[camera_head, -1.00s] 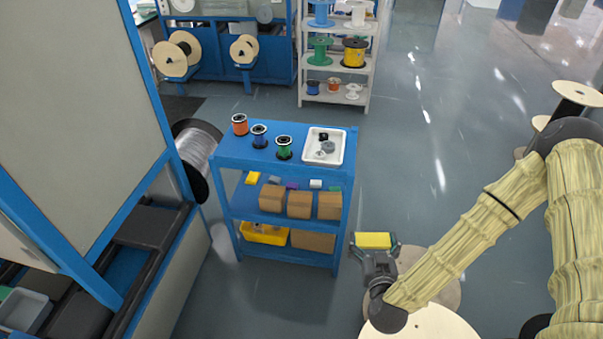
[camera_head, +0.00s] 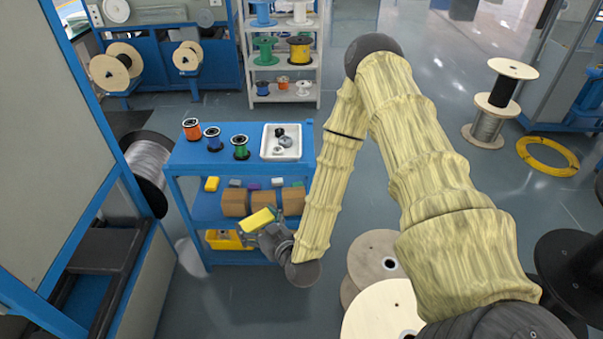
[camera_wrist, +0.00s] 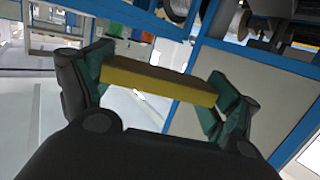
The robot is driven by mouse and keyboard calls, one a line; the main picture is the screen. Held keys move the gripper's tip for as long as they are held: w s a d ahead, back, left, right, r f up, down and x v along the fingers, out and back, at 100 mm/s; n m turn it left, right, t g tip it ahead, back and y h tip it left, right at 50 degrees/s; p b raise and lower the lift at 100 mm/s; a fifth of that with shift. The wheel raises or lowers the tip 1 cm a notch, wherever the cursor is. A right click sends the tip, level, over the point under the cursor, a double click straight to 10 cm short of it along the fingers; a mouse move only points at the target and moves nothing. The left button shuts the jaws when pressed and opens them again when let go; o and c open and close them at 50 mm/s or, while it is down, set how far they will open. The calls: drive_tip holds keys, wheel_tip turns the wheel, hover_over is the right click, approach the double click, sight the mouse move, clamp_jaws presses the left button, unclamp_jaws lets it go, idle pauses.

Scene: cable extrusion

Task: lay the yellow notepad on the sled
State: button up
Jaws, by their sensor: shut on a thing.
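The yellow notepad (camera_head: 258,219) is held in my gripper (camera_head: 262,227), in front of the blue shelf cart at about the height of its lower shelves. In the wrist view the notepad (camera_wrist: 158,82) spans between the two green-padded fingers of my gripper (camera_wrist: 160,88), which are shut on its ends. It is tilted in the head view. I cannot make out a sled in either view.
The blue cart (camera_head: 190,158) carries several small spools and a white tray (camera_head: 267,152) on top, with cardboard boxes (camera_head: 235,203) and a yellow bin (camera_head: 216,241) below. Wooden reels (camera_head: 376,258) stand on the floor to the right. A machine cabinet (camera_head: 58,140) is at the left.

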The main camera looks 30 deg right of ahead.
drive_tip(key=w+d+f+n+g+y+b, duration=0.1)
drive_tip(key=w+d+n+y+b, duration=0.3)
drive_tip(key=d, duration=0.3)
drive_tip(key=w+d+f+n+g+y+b, duration=0.2)
drive_tip(key=d+y+b, duration=0.1)
drive_tip(key=d+b, duration=0.35)
drive_tip(key=s+d+r+n+g+y+b, duration=0.1)
drive_tip(key=d+r+n+g+y+b, duration=0.15)
drive_tip(key=d+b, duration=0.4)
drive_tip(key=d+r+n+g+y+b, duration=0.2)
drive_tip(key=d+r+y+b, duration=0.1)
drive_tip(key=d, duration=0.7)
drive_tip(key=shift+h, duration=0.35)
drive_tip(key=w, duration=0.5)
drive_tip(key=w+f, duration=0.1)
drive_tip(key=w, duration=0.3)
drive_tip(key=w+f+p, duration=0.1)
drive_tip(key=w, duration=0.4)
drive_tip(key=shift+w+a, duration=0.15)
drive_tip(key=shift+w, duration=0.15)
drive_tip(key=shift+w+f, duration=0.1)
drive_tip(key=shift+f, duration=1.65)
